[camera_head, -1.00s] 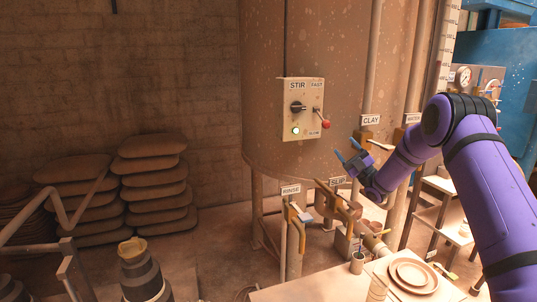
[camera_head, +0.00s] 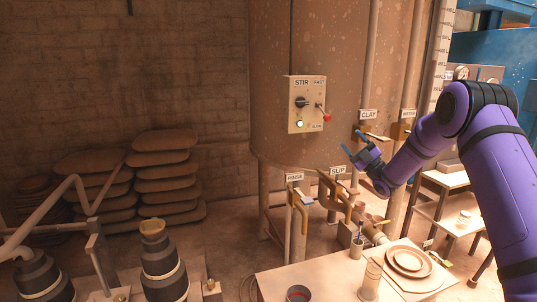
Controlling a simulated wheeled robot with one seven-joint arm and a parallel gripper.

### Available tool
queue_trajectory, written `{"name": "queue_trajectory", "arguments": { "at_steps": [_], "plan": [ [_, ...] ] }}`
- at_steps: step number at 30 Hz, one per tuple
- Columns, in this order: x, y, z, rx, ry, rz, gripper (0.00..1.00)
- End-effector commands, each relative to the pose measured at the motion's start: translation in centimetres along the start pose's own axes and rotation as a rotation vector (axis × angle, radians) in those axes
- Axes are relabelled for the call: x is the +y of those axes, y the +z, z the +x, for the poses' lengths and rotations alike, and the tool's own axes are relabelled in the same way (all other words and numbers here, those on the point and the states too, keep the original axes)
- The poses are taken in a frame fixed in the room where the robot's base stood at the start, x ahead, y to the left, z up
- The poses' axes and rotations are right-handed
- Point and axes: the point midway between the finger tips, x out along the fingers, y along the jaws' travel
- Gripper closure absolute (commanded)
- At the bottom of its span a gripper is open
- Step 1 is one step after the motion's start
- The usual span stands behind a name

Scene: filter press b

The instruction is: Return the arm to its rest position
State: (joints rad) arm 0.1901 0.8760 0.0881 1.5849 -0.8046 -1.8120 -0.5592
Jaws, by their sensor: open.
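My purple arm (camera_head: 492,165) reaches in from the right edge and bends down to the left. My gripper (camera_head: 352,143) is at its end, in front of the lower part of the big brown tank (camera_head: 275,120). Its two blue-tipped fingers are apart and point up and to the left. Nothing shows between them. The gripper is right of and below the STIR panel (camera_head: 306,104), and left of and below the CLAY sign (camera_head: 369,115). I cannot tell how close it is to the tank wall.
Valves labelled RINSE (camera_head: 294,177) and SLIP (camera_head: 338,170) stand below the gripper. A table (camera_head: 325,272) with plates (camera_head: 409,260) and a cup is at the front. Dark stacked fittings (camera_head: 162,270) stand at front left.

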Motion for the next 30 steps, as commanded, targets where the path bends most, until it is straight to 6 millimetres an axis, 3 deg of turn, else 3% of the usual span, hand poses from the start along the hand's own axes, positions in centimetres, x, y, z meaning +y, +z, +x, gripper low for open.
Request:
{"name": "queue_trajectory", "arguments": {
  "at_steps": [14,22,30],
  "plan": [
    [4.4,-2.7,5.6,-0.273,-0.084,0.007,0.41],
    [8.7,-7.0,7.9,-0.588,-0.125,0.051,0.41],
    [12.2,-13.0,6.7,-0.91,-0.12,0.138,0.41]
  ]
}}
